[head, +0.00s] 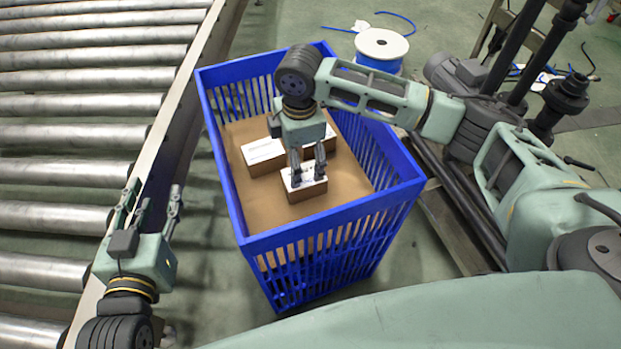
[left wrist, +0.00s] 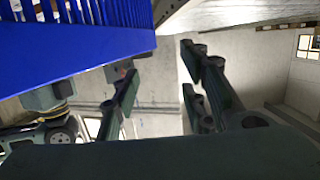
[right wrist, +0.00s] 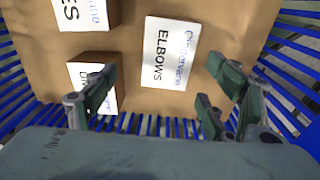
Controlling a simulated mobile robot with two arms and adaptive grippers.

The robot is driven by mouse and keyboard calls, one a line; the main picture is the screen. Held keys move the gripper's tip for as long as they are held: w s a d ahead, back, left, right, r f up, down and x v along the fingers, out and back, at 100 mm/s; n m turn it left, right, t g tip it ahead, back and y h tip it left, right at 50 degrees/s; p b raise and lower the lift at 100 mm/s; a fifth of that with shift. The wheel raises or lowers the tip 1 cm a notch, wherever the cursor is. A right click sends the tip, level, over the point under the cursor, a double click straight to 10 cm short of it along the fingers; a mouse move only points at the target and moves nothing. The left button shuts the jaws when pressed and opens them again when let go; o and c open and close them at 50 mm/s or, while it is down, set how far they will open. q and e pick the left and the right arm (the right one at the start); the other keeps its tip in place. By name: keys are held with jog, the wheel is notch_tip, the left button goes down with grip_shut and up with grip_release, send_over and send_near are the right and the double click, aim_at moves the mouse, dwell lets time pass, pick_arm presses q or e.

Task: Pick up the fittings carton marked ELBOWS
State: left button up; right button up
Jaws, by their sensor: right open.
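The ELBOWS carton (right wrist: 166,62) lies on the brown crate floor in the right wrist view, with its white label facing up. My right gripper (head: 308,180) is open inside the blue crate (head: 235,205). In the right wrist view its fingers (right wrist: 162,72) stand apart, one to each side of the ELBOWS carton, and nothing is held. In the head view three cartons lie below and around this gripper, their print too small to read. My left gripper (head: 153,200) is open and empty outside the crate, near the conveyor; its fingers also show in the left wrist view (left wrist: 160,68).
Two other cartons lie close by, one with a label ending in ES (right wrist: 82,14) and one partly covered by a finger (right wrist: 88,72). Slatted crate walls surround them. A roller conveyor (head: 80,130) runs at left; a white-topped spool (head: 382,43) stands behind.

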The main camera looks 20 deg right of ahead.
aim_at(304, 175)
jog(key=f, duration=0.2)
jog(key=d+f, duration=0.1)
jog(key=shift+s+b, duration=0.35)
jog(key=shift+b, duration=0.05)
jog(key=shift+f, duration=0.2)
notch_tip(304, 175, down, 2)
jog(key=shift+f+b, duration=0.2)
jog(key=shift+b, duration=0.65)
notch_tip(304, 175, down, 2)
jog(key=shift+a+f+b, duration=0.1)
jog(key=shift+f+b, duration=0.05)
jog(key=shift+b, duration=0.4)
jog(key=shift+f, duration=0.15)
pick_arm(q)
jog(key=s+r+t+h, duration=0.1)
jog(key=r+t, duration=0.4)
jog(key=r, duration=0.3)
jog(key=s+d+r+t+h, duration=0.1)
jog(key=s+r+t+h, duration=0.1)
jog(key=r+t, duration=0.3)
notch_tip(304, 175, up, 4)
jog(key=shift+s+d+f+h, duration=0.15)
jog(key=shift+s+d+h, duration=0.05)
jog(key=shift+s+h, duration=0.1)
pick_arm(e)
jog(key=shift+c, duration=0.6)
jog(key=c, duration=1.4)
